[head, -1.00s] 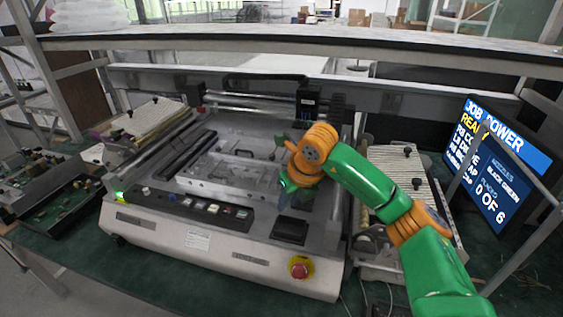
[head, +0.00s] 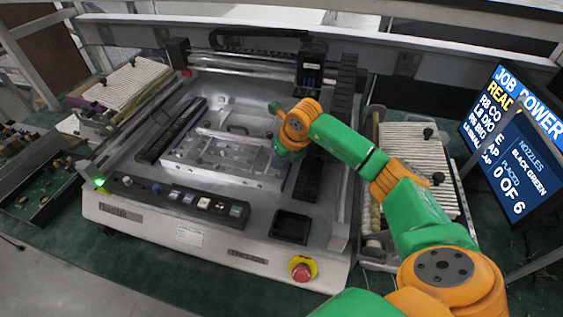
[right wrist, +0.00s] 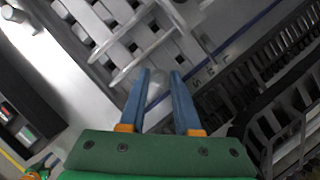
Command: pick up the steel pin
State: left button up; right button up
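My right gripper (right wrist: 160,74) is open, its two blue fingers apart, pointing down over the machine bed. In the head view the right gripper (head: 279,151) is over the right end of the metal fixture plate (head: 215,172), its fingers mostly hidden by its wrist. In the right wrist view a small, pale, rounded patch lies between and beyond the fingers; I cannot tell whether it is the steel pin. I cannot pick out the pin for sure in the head view. A shiny pale bar crosses the slotted plate just past the fingertips. My left gripper is out of view.
The machine has a dark feeder strip (head: 171,130) on the left, a black square tray (head: 290,227) at the front right and a red stop button (head: 302,269). A gantry head (head: 311,68) stands behind. A screen (head: 514,140) is at the right.

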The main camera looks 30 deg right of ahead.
jog(key=shift+s+a+r, duration=0.1)
jog(key=shift+s, duration=0.05)
grip_shut()
